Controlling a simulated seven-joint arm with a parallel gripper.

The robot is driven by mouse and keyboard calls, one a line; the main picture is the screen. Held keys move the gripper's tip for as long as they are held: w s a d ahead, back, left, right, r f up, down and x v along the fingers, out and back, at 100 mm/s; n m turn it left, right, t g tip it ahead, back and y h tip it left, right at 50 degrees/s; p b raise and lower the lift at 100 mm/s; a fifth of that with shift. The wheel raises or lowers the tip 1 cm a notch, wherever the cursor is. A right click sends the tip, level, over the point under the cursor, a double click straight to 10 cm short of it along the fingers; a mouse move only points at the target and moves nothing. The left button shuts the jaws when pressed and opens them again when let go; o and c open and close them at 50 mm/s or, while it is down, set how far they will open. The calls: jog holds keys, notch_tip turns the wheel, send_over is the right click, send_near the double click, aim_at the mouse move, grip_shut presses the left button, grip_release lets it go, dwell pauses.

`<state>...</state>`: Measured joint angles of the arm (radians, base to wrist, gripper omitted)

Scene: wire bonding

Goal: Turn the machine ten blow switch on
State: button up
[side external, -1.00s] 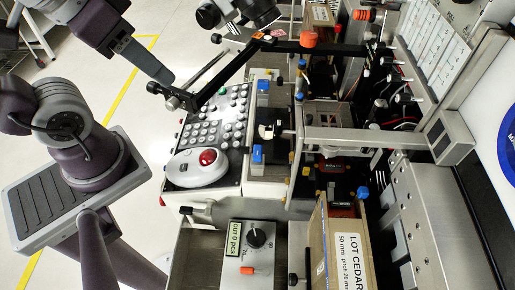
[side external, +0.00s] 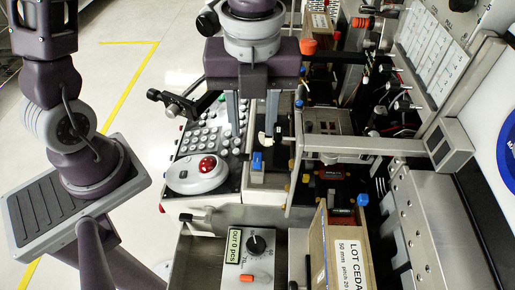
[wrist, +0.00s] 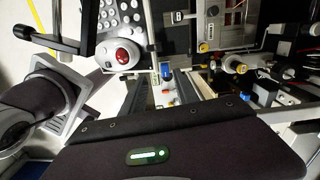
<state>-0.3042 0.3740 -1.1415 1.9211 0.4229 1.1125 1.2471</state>
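My gripper (side external: 252,132) points down above the machine bench in the side external view. Its two fingers are spread apart with nothing visible between them; it is open. No label reading "blow" or "ten" is legible, so I cannot tell which switch is meant. A blue-topped part (side external: 257,161) stands just below the fingertips in the picture, beside the keypad. A blue part also shows in the wrist view (wrist: 166,71). A small panel at the bottom has a display (side external: 234,246) reading "OUT 0 pcs", a black knob (side external: 256,245) and an orange lever (side external: 247,278).
A keypad (side external: 213,135) and a white trackball (side external: 197,176) with a red ball lie left of the gripper. A cardboard box (side external: 343,250) marked "LOT CEDAR" stands at lower right. A metal frame bar (side external: 360,145) crosses right of the gripper.

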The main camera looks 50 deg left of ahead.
aim_at(258, 157)
jog(key=shift+w+d+m, duration=0.1)
jog(key=shift+d+m, duration=0.4)
notch_tip(258, 157, down, 7)
grip_shut()
